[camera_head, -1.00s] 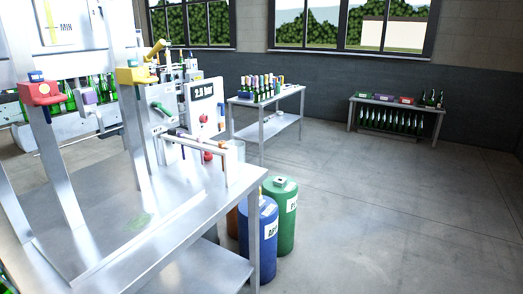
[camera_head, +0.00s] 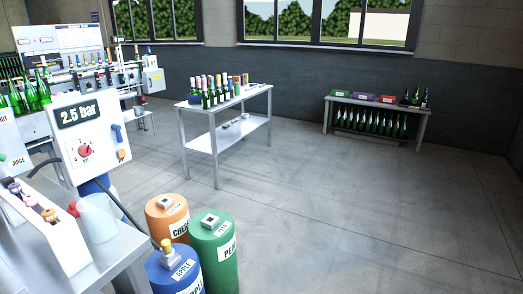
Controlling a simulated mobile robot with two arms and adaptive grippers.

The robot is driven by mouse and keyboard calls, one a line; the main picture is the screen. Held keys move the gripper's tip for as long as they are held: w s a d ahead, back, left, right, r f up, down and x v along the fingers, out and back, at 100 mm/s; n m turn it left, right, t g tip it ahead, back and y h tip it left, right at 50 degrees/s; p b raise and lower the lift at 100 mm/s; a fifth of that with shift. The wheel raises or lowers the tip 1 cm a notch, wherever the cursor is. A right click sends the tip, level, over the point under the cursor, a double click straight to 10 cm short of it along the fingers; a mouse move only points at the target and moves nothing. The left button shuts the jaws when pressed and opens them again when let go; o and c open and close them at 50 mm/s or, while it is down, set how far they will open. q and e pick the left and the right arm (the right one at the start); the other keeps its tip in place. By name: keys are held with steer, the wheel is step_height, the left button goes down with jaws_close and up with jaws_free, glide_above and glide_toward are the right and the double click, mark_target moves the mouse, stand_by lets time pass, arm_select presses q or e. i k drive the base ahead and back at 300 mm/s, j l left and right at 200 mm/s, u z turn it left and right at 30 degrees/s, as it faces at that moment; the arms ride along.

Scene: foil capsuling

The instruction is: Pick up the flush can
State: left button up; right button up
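A pale translucent vessel (camera_head: 98,219) stands upright on the near metal bench (camera_head: 118,262) at the lower left. It looks like the flush can, but I see no label on it to confirm this. It is next to a white rack (camera_head: 62,240) with coloured tap handles. Neither of my grippers is in view.
Blue (camera_head: 176,272), orange (camera_head: 167,217) and green (camera_head: 214,252) cylinders stand on the floor right of the bench. A white pressure panel (camera_head: 88,140) reads 2.5 bar. A bottle table (camera_head: 230,109) stands in the middle, a low bottle shelf (camera_head: 376,102) at the back. The right floor is clear.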

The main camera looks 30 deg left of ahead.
mark_target(97, 215)
steer(key=i+u, duration=0.25)
steer(key=u, duration=0.2)
steer(key=i+l+u, duration=0.15)
steer(key=u, duration=0.25)
steer(key=i+l+u, duration=0.25)
steer(key=u, duration=0.2)
steer(key=i, duration=0.1)
